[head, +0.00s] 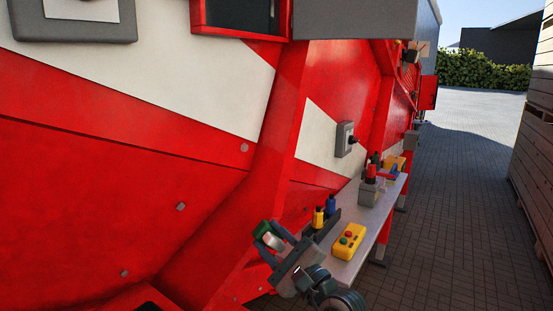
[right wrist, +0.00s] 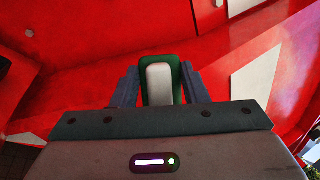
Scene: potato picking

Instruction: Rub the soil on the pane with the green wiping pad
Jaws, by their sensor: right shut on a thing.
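My right gripper (head: 274,243) is shut on the green wiping pad (head: 261,230), low in front of the red machine wall. In the right wrist view the pad (right wrist: 173,63) sits between the two fingers, its pale grip (right wrist: 159,84) facing the camera. The pad is in the air, and I cannot tell that it touches anything. A dark pane (head: 238,13) in a red frame shows at the top of the head view, cut off by the edge. It is well above the gripper. I cannot make out any soil on it. My left gripper is not in view.
A narrow grey shelf (head: 345,262) runs along the machine, with a yellow button box (head: 349,242), a rack (head: 322,226) with yellow and blue bottles, and more items behind. A grey box (head: 353,20) juts out above. The paved lane (head: 450,210) is clear; wooden crates (head: 537,150) stand right.

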